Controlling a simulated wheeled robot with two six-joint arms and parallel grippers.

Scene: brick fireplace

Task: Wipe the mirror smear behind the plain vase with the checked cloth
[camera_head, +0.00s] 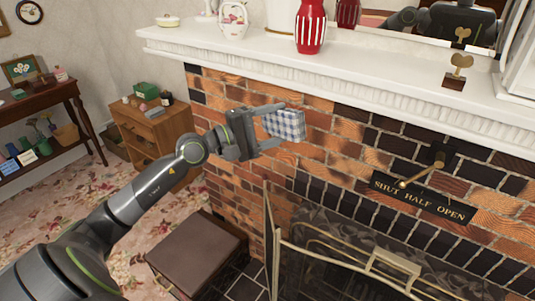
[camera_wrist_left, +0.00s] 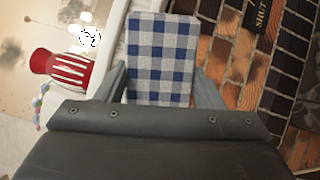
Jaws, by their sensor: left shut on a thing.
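My left gripper (camera_head: 271,128) is shut on the blue-and-white checked cloth (camera_head: 287,124), in front of the brick face below the mantel. The cloth fills the space between the fingers in the left wrist view (camera_wrist_left: 160,60). The mirror (camera_head: 420,42) stands along the back of the mantel at the top right and shows dark reflections. A pale object (camera_head: 282,16), cut off by the top edge, stands left of the red striped vase; I cannot tell whether it is the plain vase. I cannot make out a smear. My right gripper is not in view.
A lever with a sign (camera_head: 424,200) projects below. A brown case (camera_head: 197,253) lies beneath.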

